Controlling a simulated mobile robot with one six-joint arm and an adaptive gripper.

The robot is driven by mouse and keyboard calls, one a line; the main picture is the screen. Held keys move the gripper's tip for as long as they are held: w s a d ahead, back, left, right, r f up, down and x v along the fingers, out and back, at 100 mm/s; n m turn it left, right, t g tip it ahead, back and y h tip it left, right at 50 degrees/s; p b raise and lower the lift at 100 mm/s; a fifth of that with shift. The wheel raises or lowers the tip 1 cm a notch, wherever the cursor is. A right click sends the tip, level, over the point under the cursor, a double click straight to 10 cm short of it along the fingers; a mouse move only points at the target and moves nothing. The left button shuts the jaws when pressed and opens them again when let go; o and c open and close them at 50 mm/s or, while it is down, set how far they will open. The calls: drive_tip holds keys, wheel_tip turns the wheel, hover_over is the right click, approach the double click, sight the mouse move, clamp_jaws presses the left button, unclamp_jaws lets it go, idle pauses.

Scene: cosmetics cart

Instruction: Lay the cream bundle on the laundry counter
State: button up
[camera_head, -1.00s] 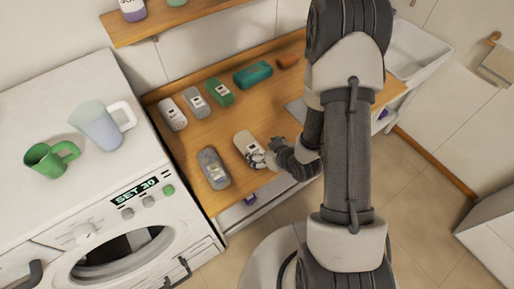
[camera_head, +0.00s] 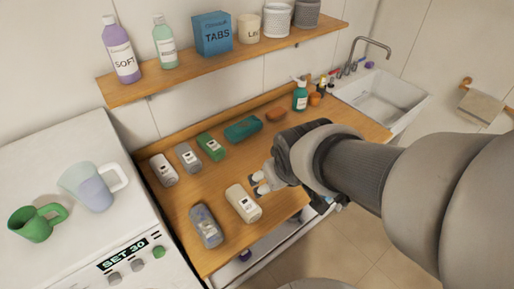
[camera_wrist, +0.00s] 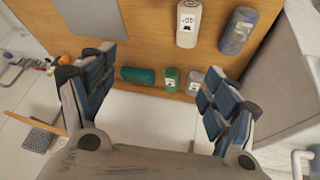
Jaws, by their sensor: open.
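The cream bundle (camera_head: 244,203) lies on the wooden laundry counter (camera_head: 276,208), near its front edge and to the right of a dark grey bundle (camera_head: 207,226). In the wrist view the cream bundle (camera_wrist: 188,22) is at the top, beyond the fingers and not between them. My gripper (camera_head: 260,182) is just right of and behind the bundle in the head view. In the wrist view my gripper (camera_wrist: 155,95) has its fingers spread wide, with nothing held. The bundle appears apart from the fingers.
White (camera_head: 164,170), grey (camera_head: 188,157) and green (camera_head: 211,147) bundles line the back, beside a teal one (camera_head: 243,129). A washing machine (camera_head: 60,170) with mugs stands left. A shelf (camera_head: 220,62) hangs above. A sink (camera_head: 385,100) is at the right.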

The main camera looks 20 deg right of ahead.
drive_tip(key=s+a+r, duration=0.2)
drive_tip(key=s+r, duration=0.1)
drive_tip(key=s, duration=0.2)
drive_tip(key=s+a+r+g+y, duration=0.1)
drive_tip(key=s+a+r, duration=0.1)
drive_tip(key=s, duration=0.4)
drive_tip(key=shift+s+a+r+m, duration=0.25)
drive_tip(key=shift+r+m, duration=0.15)
drive_tip(key=shift+r, duration=0.05)
